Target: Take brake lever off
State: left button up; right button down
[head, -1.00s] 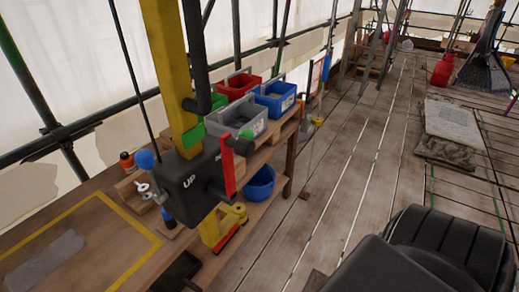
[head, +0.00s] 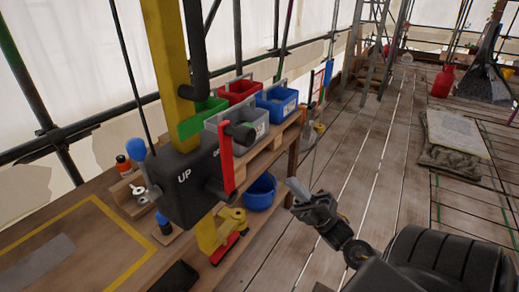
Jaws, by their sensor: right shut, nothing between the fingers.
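A black control box (head: 185,190) marked UP hangs on a yellow post (head: 170,75). My left gripper is not in view.
Grey, red and blue bins (head: 276,105) stand on the bench behind, with a blue bucket (head: 260,193) below. Yellow tape (head: 138,262) marks a rectangle on the bench at left. The plank floor at right is mostly open.

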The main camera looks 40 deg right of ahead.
jog(key=shift+s+r+y, duration=0.1)
jog(key=shift+r+y, duration=0.05)
jog(key=shift+y, duration=0.15)
jog(key=p+x, duration=0.7)
jog(key=x, duration=0.7)
jog(key=shift+a+p, duration=0.2)
jog(key=shift+p, duration=0.15)
